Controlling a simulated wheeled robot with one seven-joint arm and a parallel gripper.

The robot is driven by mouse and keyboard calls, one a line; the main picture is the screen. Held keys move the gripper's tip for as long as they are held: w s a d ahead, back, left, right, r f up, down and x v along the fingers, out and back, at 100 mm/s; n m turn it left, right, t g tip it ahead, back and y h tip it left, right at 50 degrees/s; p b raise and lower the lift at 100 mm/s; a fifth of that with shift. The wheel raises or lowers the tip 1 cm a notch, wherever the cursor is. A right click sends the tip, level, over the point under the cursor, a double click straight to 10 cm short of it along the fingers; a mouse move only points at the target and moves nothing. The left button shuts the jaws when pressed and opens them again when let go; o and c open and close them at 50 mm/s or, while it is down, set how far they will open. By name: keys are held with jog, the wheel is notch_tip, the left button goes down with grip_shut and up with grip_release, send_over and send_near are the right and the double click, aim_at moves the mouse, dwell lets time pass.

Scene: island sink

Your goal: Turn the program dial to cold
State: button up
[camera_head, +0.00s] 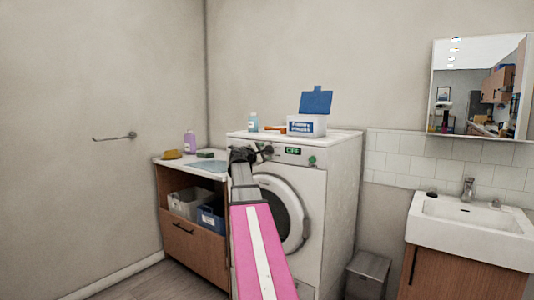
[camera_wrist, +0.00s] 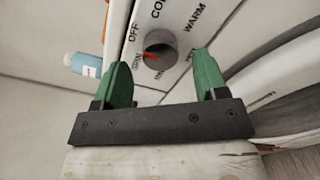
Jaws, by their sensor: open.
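The white washing machine (camera_head: 338,190) stands against the back wall. Its small display (camera_head: 293,151) reads OFF. The round grey program dial (camera_wrist: 164,41) shows in the wrist view, with a red mark on its lower-left part. In the head view my gripper (camera_head: 264,150) is at the panel's left and hides the dial.
A green button (camera_head: 312,160) sits right of the display. A box with a raised blue lid (camera_head: 306,124) and a blue bottle (camera_head: 253,122) stand on the machine. A wooden cabinet (camera_head: 190,240) is at left, a bin (camera_head: 367,275) and sink (camera_head: 470,220) at right.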

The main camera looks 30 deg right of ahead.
jog(key=shift+x, duration=1.4)
jog(key=c, duration=0.9)
jog(key=shift+m, duration=0.3)
jog(key=m, duration=1.1)
